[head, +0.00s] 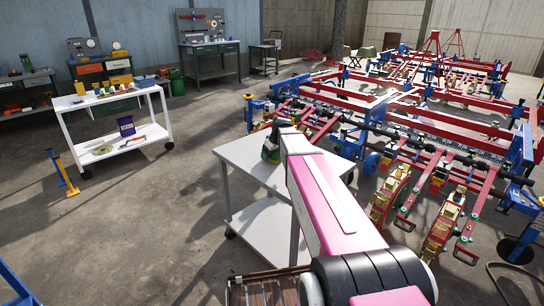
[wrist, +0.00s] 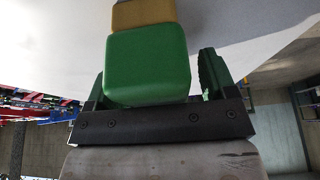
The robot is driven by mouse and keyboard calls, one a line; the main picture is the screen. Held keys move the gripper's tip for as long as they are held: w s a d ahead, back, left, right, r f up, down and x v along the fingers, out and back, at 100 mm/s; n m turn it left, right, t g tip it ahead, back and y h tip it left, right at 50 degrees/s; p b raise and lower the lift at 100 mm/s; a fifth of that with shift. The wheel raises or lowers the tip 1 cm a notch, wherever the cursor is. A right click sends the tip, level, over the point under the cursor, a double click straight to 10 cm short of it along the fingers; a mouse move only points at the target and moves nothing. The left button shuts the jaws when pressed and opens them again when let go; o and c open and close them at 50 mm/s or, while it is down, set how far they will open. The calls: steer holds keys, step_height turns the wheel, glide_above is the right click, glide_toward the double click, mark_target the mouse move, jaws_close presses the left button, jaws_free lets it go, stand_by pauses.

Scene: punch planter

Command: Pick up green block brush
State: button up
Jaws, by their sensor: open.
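The green block brush (wrist: 147,64) fills the middle of the wrist view. It has a green block body with a tan part (wrist: 143,14) beyond it. My gripper (wrist: 153,85) is open, with one finger on each side of the green block. A gap shows between the block and the right finger; the left finger is mostly hidden, so contact there cannot be told. In the head view my gripper (head: 270,148) is over the white cart (head: 240,152), and the brush there is too small and covered to make out clearly.
Another white cart (head: 151,133) with small items, including a purple container (head: 126,126), stands at the left. A large red and blue farm implement (head: 440,125) lies close on the right. Workbenches line the back wall. Open concrete floor lies between the carts.

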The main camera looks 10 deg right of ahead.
steer(key=c, duration=1.1)
steer(key=shift+o, duration=0.2)
steer(key=shift+r, duration=0.1)
steer(key=shift+r, duration=0.55)
step_height(320, 180, up, 3)
steer(key=shift+f, duration=0.2)
steer(key=s+a+r, duration=0.6)
steer(key=a+r, duration=0.1)
steer(key=a, duration=0.2)
steer(key=shift+s+a, duration=0.3)
steer(key=shift+s, duration=0.05)
steer(key=shift+r, duration=0.1)
